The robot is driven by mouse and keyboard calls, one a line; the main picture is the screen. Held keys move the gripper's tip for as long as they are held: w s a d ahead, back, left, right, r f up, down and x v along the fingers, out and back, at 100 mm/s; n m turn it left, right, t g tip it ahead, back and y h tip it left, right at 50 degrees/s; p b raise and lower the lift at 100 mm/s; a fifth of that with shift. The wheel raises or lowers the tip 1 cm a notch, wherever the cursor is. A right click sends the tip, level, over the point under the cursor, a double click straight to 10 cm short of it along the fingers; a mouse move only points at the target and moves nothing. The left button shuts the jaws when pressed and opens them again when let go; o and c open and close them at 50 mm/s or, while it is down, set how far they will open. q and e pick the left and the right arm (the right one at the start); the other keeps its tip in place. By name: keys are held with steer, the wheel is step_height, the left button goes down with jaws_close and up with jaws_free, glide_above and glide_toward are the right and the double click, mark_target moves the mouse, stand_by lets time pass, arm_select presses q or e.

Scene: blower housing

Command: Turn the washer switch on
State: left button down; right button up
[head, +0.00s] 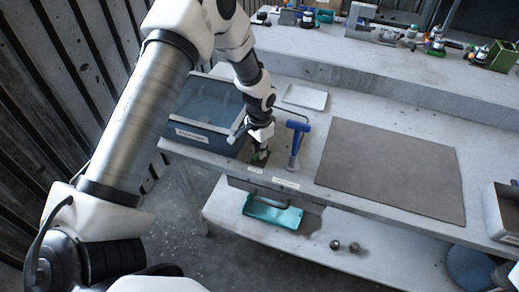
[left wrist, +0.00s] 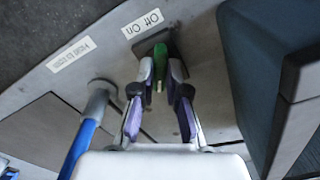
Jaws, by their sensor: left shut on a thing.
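The washer switch is a small green lever (left wrist: 160,49) on a dark base plate (left wrist: 143,46), next to a white label (left wrist: 142,24) reading "Off" and "On". My left gripper (left wrist: 161,76) comes down over it, with its two fingers on either side of the green lever and shut on it. In the head view, my left gripper (head: 261,150) is at the table's front edge, between the washer tank and the blue-handled tool; the lever is mostly hidden there. Which of the two words the lever points to is hard to tell. My right gripper is not in view.
A blue washer tank (head: 207,140) with a clear lid stands close to the left. A blue-handled tool (head: 295,145) stands just right of the gripper. A brown mat (head: 390,170) lies bare further right. A teal tray (head: 272,214) and two round knobs sit on the lower shelf.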

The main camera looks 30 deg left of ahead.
arm_select(q)
steer(key=shift+s+f, duration=0.15)
stand_by(0.3)
steer(key=c, duration=1.2)
jaws_free()
step_height(320, 180, up, 12)
